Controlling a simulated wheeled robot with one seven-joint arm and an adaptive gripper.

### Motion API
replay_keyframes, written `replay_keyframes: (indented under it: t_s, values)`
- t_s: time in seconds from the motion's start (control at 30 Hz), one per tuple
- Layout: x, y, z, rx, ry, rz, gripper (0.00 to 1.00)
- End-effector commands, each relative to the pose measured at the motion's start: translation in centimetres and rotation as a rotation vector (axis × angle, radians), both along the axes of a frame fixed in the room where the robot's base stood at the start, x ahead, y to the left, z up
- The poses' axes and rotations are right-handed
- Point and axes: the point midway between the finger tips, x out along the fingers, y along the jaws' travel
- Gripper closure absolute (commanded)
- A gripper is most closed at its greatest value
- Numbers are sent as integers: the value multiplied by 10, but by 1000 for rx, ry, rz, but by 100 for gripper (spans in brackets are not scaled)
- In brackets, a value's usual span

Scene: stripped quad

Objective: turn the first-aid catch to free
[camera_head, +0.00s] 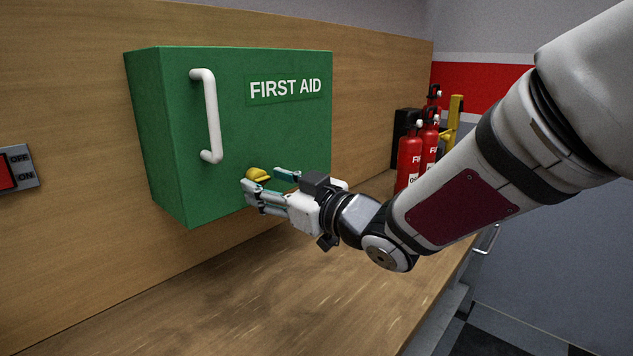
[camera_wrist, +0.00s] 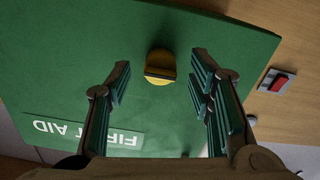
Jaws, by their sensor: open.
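The green first-aid cabinet (camera_head: 180,130) hangs on the wooden wall panel, its door closed, with a white vertical handle (camera_head: 211,115) on the left. The yellow catch (camera_head: 258,174) is a small knob low on the door; it also shows in the wrist view (camera_wrist: 160,66). My gripper (camera_head: 264,186) is open in front of the door, its fingers on either side of the catch. In the wrist view my gripper (camera_wrist: 160,80) has the catch roughly midway between its fingertips, with gaps on both sides. I cannot tell whether the fingertips reach the knob's depth.
A wooden counter (camera_head: 230,290) runs below the cabinet and is clear at the front. Red fire extinguishers (camera_head: 409,162) stand on it to the right, near a yellow object (camera_head: 454,118). A red switch (camera_head: 12,171) marked OFF and ON is on the wall at left.

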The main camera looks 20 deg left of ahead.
Motion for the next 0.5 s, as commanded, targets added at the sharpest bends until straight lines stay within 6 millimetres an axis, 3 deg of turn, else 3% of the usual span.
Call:
replay_keyframes:
  t_s: [0.13,0.47,0.5]
  values:
    - [4,10,0,0,0,0,52]
    - [5,12,0,-1,0,0,52]
    - [5,12,0,-1,0,0,61]
